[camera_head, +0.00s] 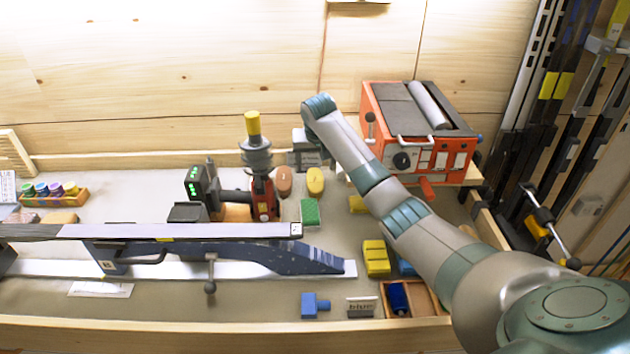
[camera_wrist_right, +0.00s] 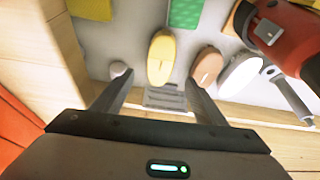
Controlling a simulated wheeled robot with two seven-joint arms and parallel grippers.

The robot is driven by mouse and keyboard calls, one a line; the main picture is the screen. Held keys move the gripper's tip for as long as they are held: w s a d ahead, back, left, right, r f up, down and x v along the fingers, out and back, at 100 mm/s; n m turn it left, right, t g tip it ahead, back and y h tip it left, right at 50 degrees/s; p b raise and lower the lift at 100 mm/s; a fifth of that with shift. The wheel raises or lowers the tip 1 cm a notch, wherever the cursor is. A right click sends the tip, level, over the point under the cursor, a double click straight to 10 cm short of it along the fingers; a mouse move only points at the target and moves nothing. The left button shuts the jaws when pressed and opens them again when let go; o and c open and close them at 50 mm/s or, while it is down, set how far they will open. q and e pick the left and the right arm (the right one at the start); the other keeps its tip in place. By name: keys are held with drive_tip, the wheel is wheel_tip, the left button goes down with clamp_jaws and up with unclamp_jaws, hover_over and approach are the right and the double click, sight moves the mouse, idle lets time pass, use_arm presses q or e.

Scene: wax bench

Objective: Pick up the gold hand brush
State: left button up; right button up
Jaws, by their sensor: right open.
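The gold hand brush (camera_head: 315,182) is a yellow oval lying on the bench near the back wall. In the right wrist view the gold brush (camera_wrist_right: 161,58) lies just beyond the fingertips, roughly in line with the gap between them. My right gripper (camera_head: 308,161) hangs over the back of the bench, behind the brush. In the wrist view the right gripper (camera_wrist_right: 157,82) is open, with nothing held between its fingers. Whether a finger touches the brush cannot be told. My left gripper is not in view.
A copper-coloured oval brush (camera_head: 284,180) lies left of the gold one. A red-and-grey machine (camera_head: 262,190) stands further left. A green pad (camera_head: 310,212) lies in front. An orange machine (camera_head: 418,135) stands to the right. A grey slotted piece (camera_wrist_right: 165,98) lies between the fingers.

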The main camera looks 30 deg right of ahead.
sight(315, 179)
drive_tip(key=shift+p+x, duration=0.4)
drive_tip(key=shift+x, duration=1.6)
drive_tip(key=shift+f+p, duration=0.4)
drive_tip(key=shift+p, duration=0.1)
drive_tip(key=p+x, duration=0.1)
drive_tip(key=x, duration=0.1)
drive_tip(key=shift+f, duration=0.4)
drive_tip(key=shift+x, duration=0.85)
drive_tip(key=c, duration=1.2)
